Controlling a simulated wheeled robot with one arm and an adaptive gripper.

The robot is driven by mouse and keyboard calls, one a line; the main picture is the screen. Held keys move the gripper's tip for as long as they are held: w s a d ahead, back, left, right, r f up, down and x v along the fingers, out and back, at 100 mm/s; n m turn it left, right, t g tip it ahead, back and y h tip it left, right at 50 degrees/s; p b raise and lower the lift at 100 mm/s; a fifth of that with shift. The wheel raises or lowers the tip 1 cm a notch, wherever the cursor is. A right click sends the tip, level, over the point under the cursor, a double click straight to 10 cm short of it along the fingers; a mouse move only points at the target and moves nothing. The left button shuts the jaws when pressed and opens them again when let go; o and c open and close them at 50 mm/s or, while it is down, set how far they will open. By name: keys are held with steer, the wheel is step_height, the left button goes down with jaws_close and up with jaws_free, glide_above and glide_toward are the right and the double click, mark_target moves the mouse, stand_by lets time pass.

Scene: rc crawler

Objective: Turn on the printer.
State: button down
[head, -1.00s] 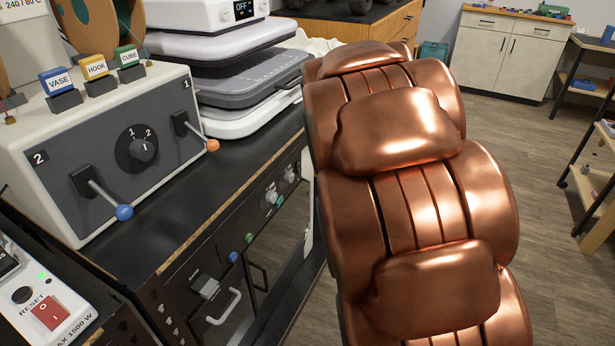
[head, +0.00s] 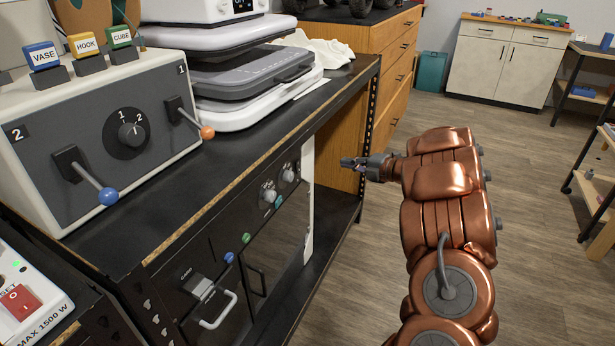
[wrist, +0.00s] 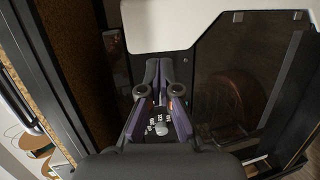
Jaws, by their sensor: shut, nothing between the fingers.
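I cannot tell for certain which machine is the printer. A black-fronted unit (head: 215,262) under the bench has knobs (head: 268,192), small blue and green buttons, a handle and a dark glass door. A white-grey control box (head: 75,138) on the bench has a rotary dial (head: 131,134), a blue-tipped lever and an orange-tipped lever. My gripper (head: 345,163) is shut and empty, pointing left in front of the bench. In the wrist view my gripper (wrist: 164,98) points toward a dark panel; a pale knob with white markings (wrist: 162,129) shows between the fingers.
A white power box with a red rocker switch (head: 18,300) stands at lower left. A stacked white-grey machine (head: 250,75) sits on the bench (head: 165,190). VASE, HOOK and CUBE blocks (head: 85,44) top the control box. Wooden drawers (head: 398,60) stand behind.

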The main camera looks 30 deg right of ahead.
mark_target(299, 170)
steer(key=s+y, duration=0.1)
steer(key=s+a+f+n+y, duration=0.2)
steer(key=s, duration=0.1)
steer(key=shift+a+f+y, duration=0.15)
steer(key=shift+a+y, duration=0.1)
steer(key=shift+y, duration=0.05)
steer(key=x, duration=0.7)
steer(key=b+x, duration=0.1)
steer(key=x, duration=0.6)
steer(key=shift+s+f, duration=0.1)
steer(key=shift+f, duration=0.1)
steer(key=shift+f+b, duration=0.15)
steer(key=shift+b, duration=0.4)
